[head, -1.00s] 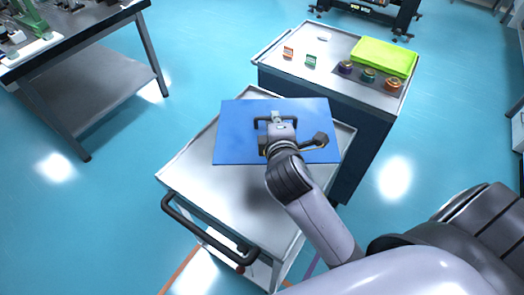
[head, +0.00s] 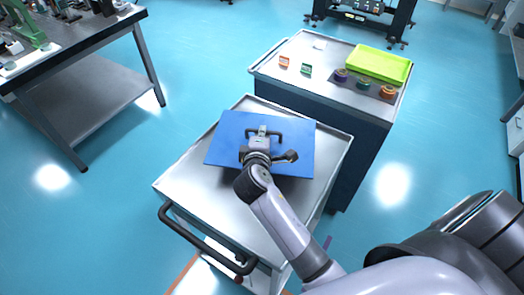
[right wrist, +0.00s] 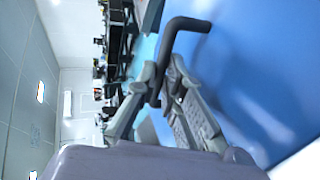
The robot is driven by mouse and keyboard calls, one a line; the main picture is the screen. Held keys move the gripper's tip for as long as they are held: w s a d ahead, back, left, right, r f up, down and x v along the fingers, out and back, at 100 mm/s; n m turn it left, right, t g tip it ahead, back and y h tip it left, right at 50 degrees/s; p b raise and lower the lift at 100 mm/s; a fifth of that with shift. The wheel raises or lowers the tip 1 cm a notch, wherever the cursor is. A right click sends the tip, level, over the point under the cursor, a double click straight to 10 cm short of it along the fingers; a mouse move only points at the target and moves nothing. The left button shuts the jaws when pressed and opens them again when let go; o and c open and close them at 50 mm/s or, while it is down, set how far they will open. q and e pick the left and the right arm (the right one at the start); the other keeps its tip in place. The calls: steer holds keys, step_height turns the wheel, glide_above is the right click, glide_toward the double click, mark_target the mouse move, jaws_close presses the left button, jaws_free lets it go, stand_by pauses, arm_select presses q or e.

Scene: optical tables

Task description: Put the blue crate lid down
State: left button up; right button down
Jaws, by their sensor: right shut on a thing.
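The blue crate lid (head: 225,150) is a flat blue panel with a dark bar handle (head: 279,137). In the head view it is over the metal cart (head: 180,185), turned a little against the cart's edges. Whether it touches the cart top I cannot tell. My right gripper (head: 262,137) is shut on the lid's handle. In the right wrist view the fingers (right wrist: 165,85) close around the dark handle (right wrist: 172,45), with the blue lid (right wrist: 265,60) filling the right side. My left gripper is not in view.
Behind the cart stands a cabinet (head: 330,115) with a green tray (head: 378,64), small orange and green pieces and several round parts on top. A workbench (head: 95,35) with equipment is at left. The cart's front and left top are bare.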

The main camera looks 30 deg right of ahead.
step_height(320, 180, down, 7)
steer(key=shift+f, duration=0.1)
stand_by(0.3)
steer(key=c, duration=2.2)
jaws_free()
steer(key=shift+f, duration=0.1)
steer(key=o, duration=0.5)
steer(key=b+v, duration=0.2)
steer(key=v, duration=1)
